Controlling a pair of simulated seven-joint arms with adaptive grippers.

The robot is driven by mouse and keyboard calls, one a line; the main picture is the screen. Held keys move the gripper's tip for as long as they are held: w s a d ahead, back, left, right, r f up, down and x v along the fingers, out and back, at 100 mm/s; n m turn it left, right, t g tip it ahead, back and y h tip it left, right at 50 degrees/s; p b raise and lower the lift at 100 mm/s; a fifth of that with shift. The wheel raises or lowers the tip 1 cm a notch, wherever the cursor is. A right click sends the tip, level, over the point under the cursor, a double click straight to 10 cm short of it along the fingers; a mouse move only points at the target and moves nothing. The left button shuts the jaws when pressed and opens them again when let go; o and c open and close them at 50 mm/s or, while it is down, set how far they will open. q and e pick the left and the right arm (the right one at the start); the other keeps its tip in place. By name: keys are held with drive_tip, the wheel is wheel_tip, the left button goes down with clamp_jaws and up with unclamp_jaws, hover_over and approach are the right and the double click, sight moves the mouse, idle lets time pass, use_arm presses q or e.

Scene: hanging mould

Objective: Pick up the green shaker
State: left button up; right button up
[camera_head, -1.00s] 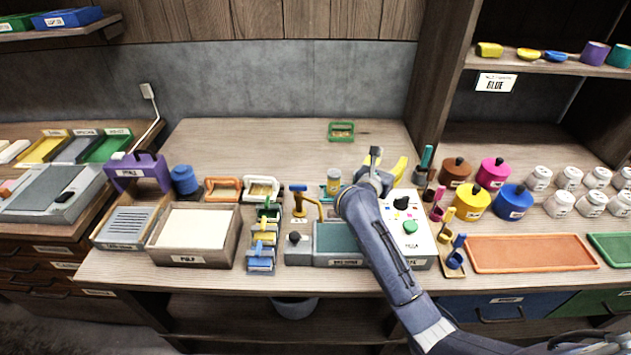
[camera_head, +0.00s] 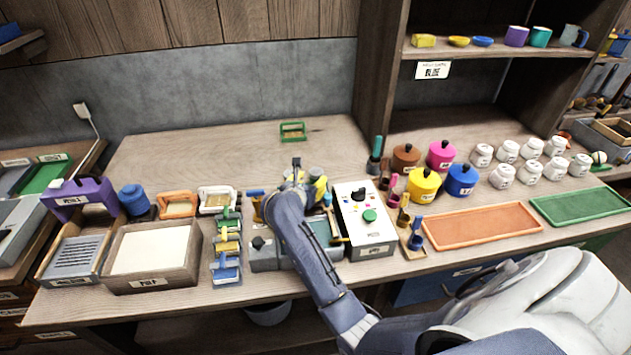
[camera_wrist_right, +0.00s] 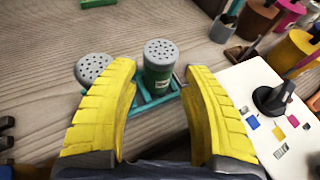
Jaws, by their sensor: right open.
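The green shaker (camera_wrist_right: 159,75) stands upright with a grey perforated lid in the right wrist view. It sits in or against a teal rack (camera_wrist_right: 150,100), beside a second shaker (camera_wrist_right: 94,68) whose grey lid shows to its left. My right gripper (camera_wrist_right: 155,85) is open, its yellow fingers spread with the green shaker between and just beyond the tips. I cannot tell whether either finger touches it. In the head view my right gripper (camera_head: 300,180) is over the table's middle and hides the shakers. My left gripper is not in view.
A white panel box (camera_head: 365,225) with knobs stands close to the gripper's right. Small colored molds (camera_head: 227,245) and a pulp tray (camera_head: 150,252) are to the left. Lidded pots (camera_head: 423,183) stand to the right. The table's back left (camera_head: 200,155) is clear.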

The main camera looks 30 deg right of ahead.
sight(314, 178)
drive_tip(key=shift+x, duration=2.3)
drive_tip(key=c, duration=0.8)
